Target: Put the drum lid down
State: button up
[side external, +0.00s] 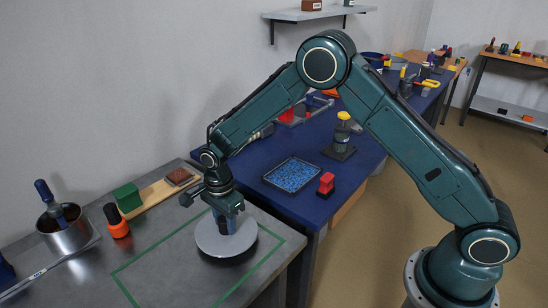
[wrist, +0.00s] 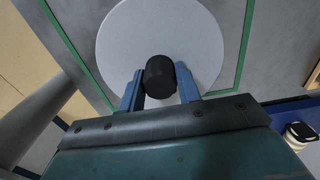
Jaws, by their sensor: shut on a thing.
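The drum lid (side external: 208,241) is a pale grey-white disc, level, over the right part of the green-outlined area (side external: 150,248) on the grey bench. My gripper (side external: 227,222) points down at its middle. In the wrist view the lid (wrist: 120,40) has a black knob (wrist: 160,72), and my gripper (wrist: 160,88) has its two blue fingers shut on either side of that knob. A dark band shows under the lid's near edge. I cannot tell whether this is a shadow or whether the lid touches the bench.
Behind, a blue-topped table holds a tray of blue granules (side external: 292,175) and a red object (side external: 326,185).

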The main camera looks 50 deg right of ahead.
aim_at(224, 219)
jog(key=shift+f, duration=0.5)
jog(key=shift+f, duration=0.1)
jog(key=o, duration=1)
notch_tip(224, 219, up, 12)
jog(key=shift+f, duration=0.25)
jog(key=shift+r, duration=0.35)
